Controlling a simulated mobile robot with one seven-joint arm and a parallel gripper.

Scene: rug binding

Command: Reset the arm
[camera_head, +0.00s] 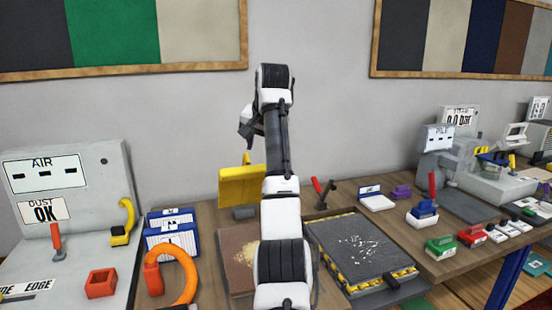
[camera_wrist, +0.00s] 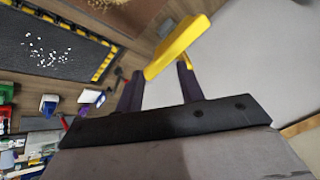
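My arm rises through the middle of the head view and bends over at the top. My gripper (camera_head: 246,130) hangs on the left of its upper end, dark and partly hidden, high above the bench. In the wrist view my gripper (camera_wrist: 159,71) has its two dark fingers spread apart, with nothing clearly held between them. A yellow panel (camera_wrist: 180,46) shows just beyond the fingertips. In the head view the yellow panel (camera_head: 241,188) stands at the back of the bench, below the gripper. Whether a fingertip touches it I cannot tell.
An orange ring (camera_head: 187,270), blue-white boxes (camera_head: 171,240) and a grey AIR machine (camera_head: 80,165) stand left. Small coloured tools and a scale (camera_head: 438,140) stand right.

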